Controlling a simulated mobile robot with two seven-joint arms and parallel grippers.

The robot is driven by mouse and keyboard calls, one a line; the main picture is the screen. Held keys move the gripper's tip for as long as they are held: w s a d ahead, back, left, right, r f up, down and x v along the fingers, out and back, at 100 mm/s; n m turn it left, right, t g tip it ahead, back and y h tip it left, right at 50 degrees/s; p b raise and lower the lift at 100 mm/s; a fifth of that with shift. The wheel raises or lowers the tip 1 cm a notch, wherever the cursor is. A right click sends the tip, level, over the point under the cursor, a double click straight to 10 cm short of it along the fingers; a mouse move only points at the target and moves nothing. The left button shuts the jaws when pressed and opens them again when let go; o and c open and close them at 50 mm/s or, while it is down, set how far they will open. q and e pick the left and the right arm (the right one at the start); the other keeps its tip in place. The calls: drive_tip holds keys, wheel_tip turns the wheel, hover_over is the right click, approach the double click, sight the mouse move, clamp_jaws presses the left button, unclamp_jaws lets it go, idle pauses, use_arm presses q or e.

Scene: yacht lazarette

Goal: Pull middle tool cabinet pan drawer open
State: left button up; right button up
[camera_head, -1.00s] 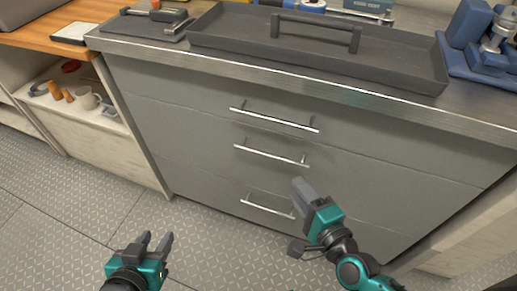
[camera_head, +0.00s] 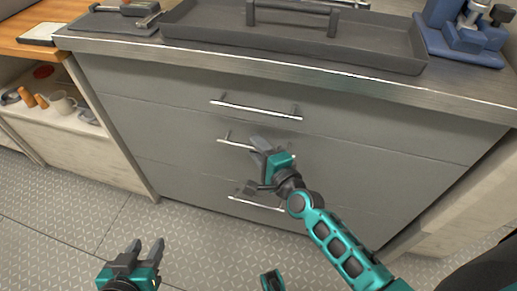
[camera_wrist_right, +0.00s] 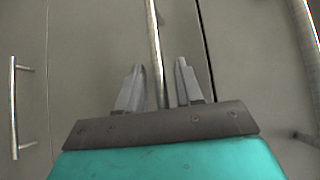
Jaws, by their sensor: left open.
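The grey tool cabinet (camera_head: 330,125) has three stacked drawers with metal bar handles, and all look shut. The middle drawer's handle (camera_head: 234,144) is partly hidden behind my right gripper (camera_head: 262,147). In the right wrist view, my right gripper (camera_wrist_right: 160,82) is open, with its fingers on either side of a handle bar (camera_wrist_right: 153,45). My left gripper (camera_head: 146,248) is open and empty, low over the floor, away from the cabinet.
The top handle (camera_head: 256,110) and the bottom handle (camera_head: 256,203) lie above and below. A dark tray (camera_head: 390,56) and a blue tool (camera_head: 465,35) stand on the cabinet top. The patterned floor in front is clear.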

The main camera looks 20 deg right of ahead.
drive_tip(key=shift+c, duration=0.2)
clamp_jaws()
idle(0.5)
